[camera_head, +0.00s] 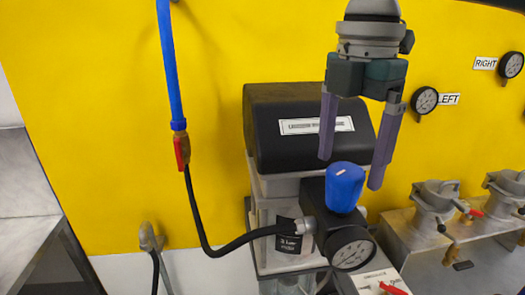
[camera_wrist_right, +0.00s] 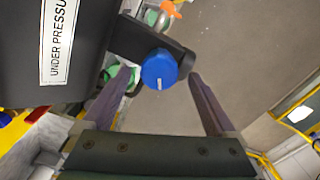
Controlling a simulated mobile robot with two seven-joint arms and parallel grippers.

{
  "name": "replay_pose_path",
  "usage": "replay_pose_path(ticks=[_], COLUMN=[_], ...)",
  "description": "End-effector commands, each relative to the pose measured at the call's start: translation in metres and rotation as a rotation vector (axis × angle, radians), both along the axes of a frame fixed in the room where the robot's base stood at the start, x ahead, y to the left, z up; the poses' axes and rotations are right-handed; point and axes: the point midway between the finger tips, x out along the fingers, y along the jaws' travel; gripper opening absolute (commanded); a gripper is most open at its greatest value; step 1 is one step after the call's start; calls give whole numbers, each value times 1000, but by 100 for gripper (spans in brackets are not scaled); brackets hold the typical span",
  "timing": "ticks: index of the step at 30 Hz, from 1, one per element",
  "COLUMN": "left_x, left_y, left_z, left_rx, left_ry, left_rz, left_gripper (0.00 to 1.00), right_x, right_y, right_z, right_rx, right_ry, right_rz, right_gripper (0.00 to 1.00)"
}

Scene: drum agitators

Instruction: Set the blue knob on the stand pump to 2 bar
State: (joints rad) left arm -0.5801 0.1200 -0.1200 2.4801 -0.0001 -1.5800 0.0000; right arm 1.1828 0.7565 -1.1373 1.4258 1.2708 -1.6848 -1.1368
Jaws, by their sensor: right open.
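The blue knob (camera_head: 345,186) sits on top of a dark regulator block on the stand pump (camera_head: 310,130). A white mark shows on the knob's top. A round pressure gauge (camera_head: 351,248) faces forward just below it; its reading is too small to tell. My right gripper (camera_head: 351,174) is open and points down, its two fingers above and around the knob's sides in the head view. In the right wrist view the knob (camera_wrist_right: 159,69) lies between and beyond the fingertips, apart from both. My left gripper is not in view.
A blue pipe with a red valve (camera_head: 182,152) feeds a black hose (camera_head: 215,250) into the block. Gauges labelled LEFT (camera_head: 425,100) and RIGHT (camera_head: 511,65) hang on the yellow wall. Metal clamped fittings (camera_head: 435,205) stand at the right. The pump's black housing is close to my gripper's left.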

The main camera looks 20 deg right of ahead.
Motion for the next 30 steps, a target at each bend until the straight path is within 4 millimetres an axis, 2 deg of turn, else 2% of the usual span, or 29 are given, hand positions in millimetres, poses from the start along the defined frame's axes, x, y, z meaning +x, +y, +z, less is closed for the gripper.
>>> replay_pose_path(ticks=[1, 7, 17, 30], left_x=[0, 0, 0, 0], left_y=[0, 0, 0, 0], left_z=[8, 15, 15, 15], left_rx=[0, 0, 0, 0], left_ry=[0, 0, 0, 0], left_rz=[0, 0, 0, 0], left_gripper=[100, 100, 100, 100], right_x=[-1, 0, 0, 0], right_y=[0, 1, 0, 0], right_z=[-6, -33, -40, -40], right_rx=[-2, 0, -1, -1], right_ry=[5, 0, -2, -2], right_rz=[-1, 0, 1, 0], right_gripper=[92, 92, 92, 45])
